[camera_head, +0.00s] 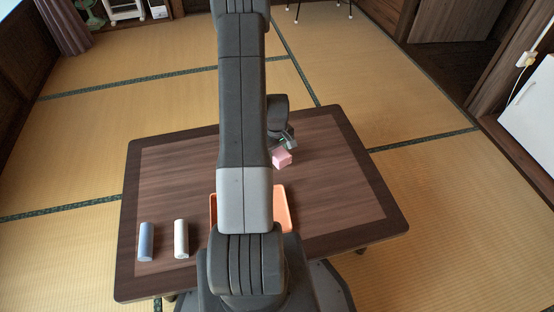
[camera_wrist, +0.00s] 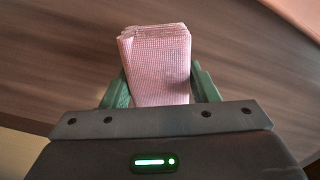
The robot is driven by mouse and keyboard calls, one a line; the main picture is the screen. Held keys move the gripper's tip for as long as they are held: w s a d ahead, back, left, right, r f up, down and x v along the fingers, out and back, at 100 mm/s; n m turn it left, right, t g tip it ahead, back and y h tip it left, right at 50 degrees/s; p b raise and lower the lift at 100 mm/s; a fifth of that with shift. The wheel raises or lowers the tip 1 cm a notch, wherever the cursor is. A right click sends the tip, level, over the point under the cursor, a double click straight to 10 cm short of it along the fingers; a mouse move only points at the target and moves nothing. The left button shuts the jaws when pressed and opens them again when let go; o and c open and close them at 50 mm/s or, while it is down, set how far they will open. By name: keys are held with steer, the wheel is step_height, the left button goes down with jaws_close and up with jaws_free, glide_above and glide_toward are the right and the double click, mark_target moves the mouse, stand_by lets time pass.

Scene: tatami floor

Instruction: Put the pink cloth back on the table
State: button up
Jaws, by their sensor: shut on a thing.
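The pink cloth (camera_wrist: 158,65) is a folded, waffle-textured block in the wrist view. My gripper (camera_wrist: 160,88) is shut on it, with a green finger on each side. In the head view the cloth (camera_head: 282,158) shows over the middle of the dark wooden table (camera_head: 340,185), just below my gripper (camera_head: 288,143). I cannot tell whether the cloth touches the tabletop or is held a little above it. My arm hides part of the table.
An orange tray (camera_head: 283,210) stands on the table, mostly hidden behind my arm. The right side of the tabletop is clear. Tatami floor surrounds the table.

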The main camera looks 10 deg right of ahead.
mark_target(277, 157)
steer(key=shift+f+b, duration=0.3)
steer(key=shift+f, duration=1.1)
steer(key=shift+f, duration=0.15)
steer(key=o, duration=1.1)
step_height(277, 157, up, 12)
steer(key=p, duration=0.4)
steer(key=shift+r, duration=0.2)
